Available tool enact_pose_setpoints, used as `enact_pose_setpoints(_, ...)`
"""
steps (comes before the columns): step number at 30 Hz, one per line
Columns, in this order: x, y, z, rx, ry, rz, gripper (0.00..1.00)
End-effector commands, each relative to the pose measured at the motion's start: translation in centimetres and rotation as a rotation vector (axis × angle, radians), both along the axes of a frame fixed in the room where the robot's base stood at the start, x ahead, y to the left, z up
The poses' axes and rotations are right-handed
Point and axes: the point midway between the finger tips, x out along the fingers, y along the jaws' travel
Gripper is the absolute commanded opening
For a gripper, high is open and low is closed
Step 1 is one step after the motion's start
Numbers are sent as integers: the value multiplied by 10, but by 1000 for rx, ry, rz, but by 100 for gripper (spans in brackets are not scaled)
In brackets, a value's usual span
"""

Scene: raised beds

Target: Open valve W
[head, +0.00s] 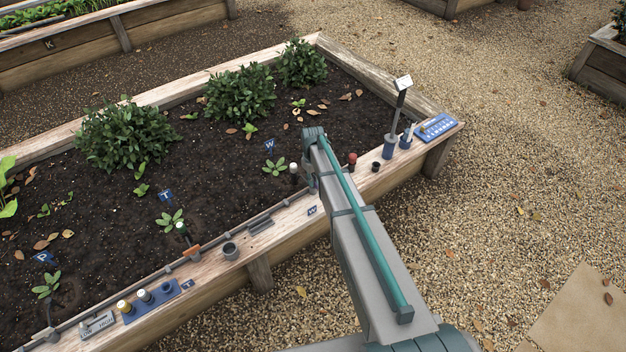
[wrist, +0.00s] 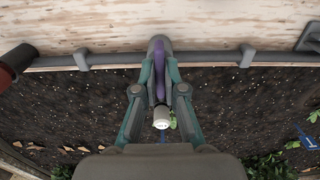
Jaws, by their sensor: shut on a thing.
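Valve W's purple lever (wrist: 160,86) is in the wrist view, between the teal fingers of my gripper (wrist: 160,66). My gripper is shut on it. The lever runs across the grey pipe (wrist: 110,59), pointing toward the soil. A white-capped post (wrist: 161,117) shows near the lever's soil end, and in the head view (head: 293,169). In the head view my arm hides most of the valve and fingers.
An orange lever (head: 192,250), a grey cup (head: 230,251) and a blue tray (head: 149,302) are on the left. Gravel lies in front.

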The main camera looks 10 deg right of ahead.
Motion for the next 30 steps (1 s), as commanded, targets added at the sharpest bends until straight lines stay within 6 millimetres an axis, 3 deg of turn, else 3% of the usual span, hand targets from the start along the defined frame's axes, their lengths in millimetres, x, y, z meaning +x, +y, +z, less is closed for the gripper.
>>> enact_pose_setpoints(7, 0, 0, 0, -1, 0, 3, 0)
enact_pose_setpoints(8, 0, 0, 0, -1, 0, 3, 13)
enact_pose_setpoints(12, 0, 0, 0, -1, 0, 2, 34)
enact_pose_setpoints(23, 0, 0, 3, 0, -1, 0, 34)
enact_pose_setpoints(30, 0, 0, 32, -1, -4, 1, 34)
